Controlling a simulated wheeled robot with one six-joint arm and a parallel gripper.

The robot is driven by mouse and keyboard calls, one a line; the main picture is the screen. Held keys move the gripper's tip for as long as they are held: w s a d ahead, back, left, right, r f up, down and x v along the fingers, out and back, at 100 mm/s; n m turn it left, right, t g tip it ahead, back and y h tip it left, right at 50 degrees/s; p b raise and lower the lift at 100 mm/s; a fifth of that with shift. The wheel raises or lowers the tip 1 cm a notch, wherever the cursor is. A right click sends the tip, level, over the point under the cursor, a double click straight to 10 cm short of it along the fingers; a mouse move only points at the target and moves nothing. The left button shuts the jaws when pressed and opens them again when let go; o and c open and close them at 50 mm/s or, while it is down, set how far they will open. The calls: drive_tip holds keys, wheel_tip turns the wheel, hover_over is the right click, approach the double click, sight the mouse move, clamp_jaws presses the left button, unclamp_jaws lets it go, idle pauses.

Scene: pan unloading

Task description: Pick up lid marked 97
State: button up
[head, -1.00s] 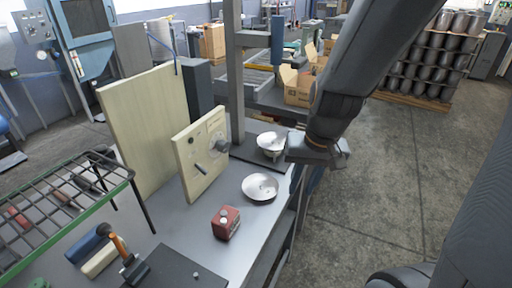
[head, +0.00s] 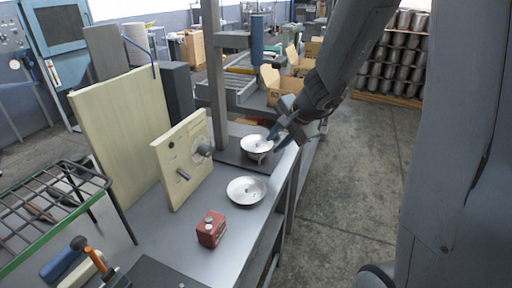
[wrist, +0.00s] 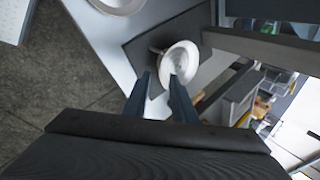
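Two round shiny metal dish-like lids are in the head view, and I cannot read a number on either. One lid (head: 257,144) sits raised on a small support on the dark plate; it also shows in the wrist view (wrist: 181,62). The other lid (head: 247,191) lies nearer on the grey bench, and its edge shows at the top of the wrist view (wrist: 121,4). My gripper (wrist: 160,84) is open and empty, its two fingers pointing at the raised lid, which appears just beyond the fingertips. In the head view my gripper (head: 281,132) is at that lid's right edge.
The grey bench (head: 225,222) carries a red block (head: 211,229) with a knob and an upright cream panel (head: 184,160) with handles. A grey post (head: 216,75) rises behind the plate, left of the raised lid. Open floor (head: 350,170) lies right of the bench.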

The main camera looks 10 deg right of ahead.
sight(257, 145)
drive_tip(key=shift+x, duration=2.35)
drive_tip(key=shift+w+a+r, duration=0.1)
drive_tip(key=shift+w+r, duration=0.05)
drive_tip(key=shift+r, duration=0.05)
drive_tip(key=shift+c, duration=0.3)
clamp_jaws()
